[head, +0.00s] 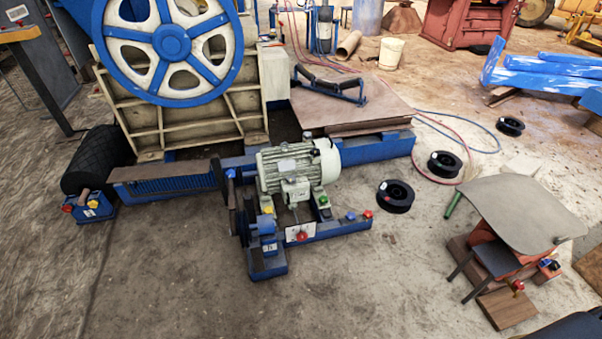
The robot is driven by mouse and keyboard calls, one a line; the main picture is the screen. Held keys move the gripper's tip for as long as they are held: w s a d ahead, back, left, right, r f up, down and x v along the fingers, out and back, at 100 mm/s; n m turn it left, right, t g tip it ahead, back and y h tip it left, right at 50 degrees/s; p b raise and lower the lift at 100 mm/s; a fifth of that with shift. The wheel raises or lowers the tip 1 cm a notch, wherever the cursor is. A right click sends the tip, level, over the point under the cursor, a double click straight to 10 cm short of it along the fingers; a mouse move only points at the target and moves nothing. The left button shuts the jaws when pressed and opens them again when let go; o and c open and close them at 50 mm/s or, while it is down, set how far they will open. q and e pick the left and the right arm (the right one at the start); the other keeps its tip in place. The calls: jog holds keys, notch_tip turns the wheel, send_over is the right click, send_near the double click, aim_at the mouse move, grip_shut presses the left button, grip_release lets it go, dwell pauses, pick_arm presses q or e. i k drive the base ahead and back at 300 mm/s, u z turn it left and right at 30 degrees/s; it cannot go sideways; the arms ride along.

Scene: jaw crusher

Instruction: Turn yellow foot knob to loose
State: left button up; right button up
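The pale green electric motor (290,167) sits on a blue frame (335,229) in the middle of the head view. A small yellow knob (267,207) shows at the motor's front left foot. A green knob (323,200) is at its right foot. The yellow knob's setting is too small to read. Neither of my grippers is in view.
A blue knob (350,216) and red knob (368,214) top the frame's right end; a red knob (302,236) is on its front plate. The large blue flywheel (171,42) stands behind. The floor (190,270) in front is clear.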

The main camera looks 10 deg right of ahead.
aim_at(268, 209)
jog(key=k, duration=0.6)
jog(key=z, duration=0.45)
jog(key=i, duration=0.45)
jog(key=z, duration=0.75)
jog(key=i, duration=1.9)
jog(key=u, duration=0.6)
